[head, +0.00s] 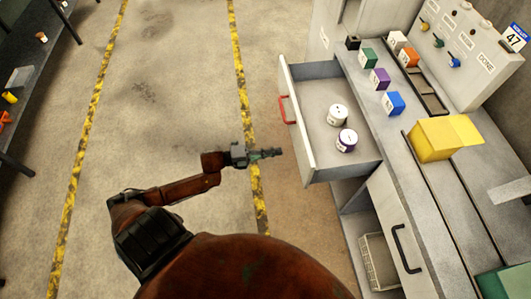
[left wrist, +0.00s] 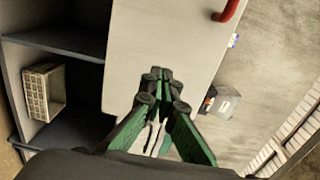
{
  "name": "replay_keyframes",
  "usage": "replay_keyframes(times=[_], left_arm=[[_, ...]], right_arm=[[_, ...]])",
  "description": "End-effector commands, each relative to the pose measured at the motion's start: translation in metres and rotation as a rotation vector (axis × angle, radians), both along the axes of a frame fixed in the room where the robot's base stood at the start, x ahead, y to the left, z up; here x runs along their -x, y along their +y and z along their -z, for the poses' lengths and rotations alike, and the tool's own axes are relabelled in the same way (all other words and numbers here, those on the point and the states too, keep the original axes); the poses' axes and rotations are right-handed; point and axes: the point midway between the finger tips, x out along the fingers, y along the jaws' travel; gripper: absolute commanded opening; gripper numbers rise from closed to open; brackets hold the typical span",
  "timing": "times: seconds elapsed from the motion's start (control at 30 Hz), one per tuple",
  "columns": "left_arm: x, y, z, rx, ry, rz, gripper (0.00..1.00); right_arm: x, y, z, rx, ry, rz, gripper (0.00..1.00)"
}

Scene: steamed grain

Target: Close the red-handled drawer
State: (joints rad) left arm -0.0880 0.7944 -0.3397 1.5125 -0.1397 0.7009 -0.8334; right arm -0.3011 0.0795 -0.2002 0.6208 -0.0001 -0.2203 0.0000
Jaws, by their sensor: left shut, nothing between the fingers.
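The drawer (head: 293,135) with the red handle (head: 286,109) stands pulled open from the grey workbench in the head view. Two white canisters with dark bands (head: 337,115) stand inside it. My left gripper (head: 278,153) is shut and empty, to the left of the drawer's front and below the handle in the picture. In the left wrist view its fingertips (left wrist: 158,75) appear over the pale drawer front (left wrist: 150,35), and part of the red handle (left wrist: 230,10) shows at the top edge. I cannot tell whether the fingertips touch the front. My right gripper is not in view.
Several coloured blocks (head: 380,80) and a yellow box (head: 435,140) sit on the bench top. A cabinet front with a black handle (head: 405,248) and a shelf with a pale basket (head: 378,262) lie below. The floor left of the drawer is clear.

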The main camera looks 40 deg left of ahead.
Motion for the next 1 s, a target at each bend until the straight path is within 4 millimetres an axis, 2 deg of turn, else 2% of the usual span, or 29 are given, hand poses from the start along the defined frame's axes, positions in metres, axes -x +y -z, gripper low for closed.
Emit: replay_keyframes(times=[0.2, 0.4, 1.0], left_arm=[[-0.032, -0.027, 0.001, 0.001, -0.001, 0.001, 0.0], [-0.046, -0.039, 0.001, 0.001, 0.001, -0.001, 0.0], [-0.051, -0.04, 0.0, 0.001, 0.001, -0.01, 0.0]], right_arm=[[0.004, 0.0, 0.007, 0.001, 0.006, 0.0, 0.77], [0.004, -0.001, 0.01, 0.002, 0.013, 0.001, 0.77], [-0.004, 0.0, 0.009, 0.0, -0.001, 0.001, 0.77]])
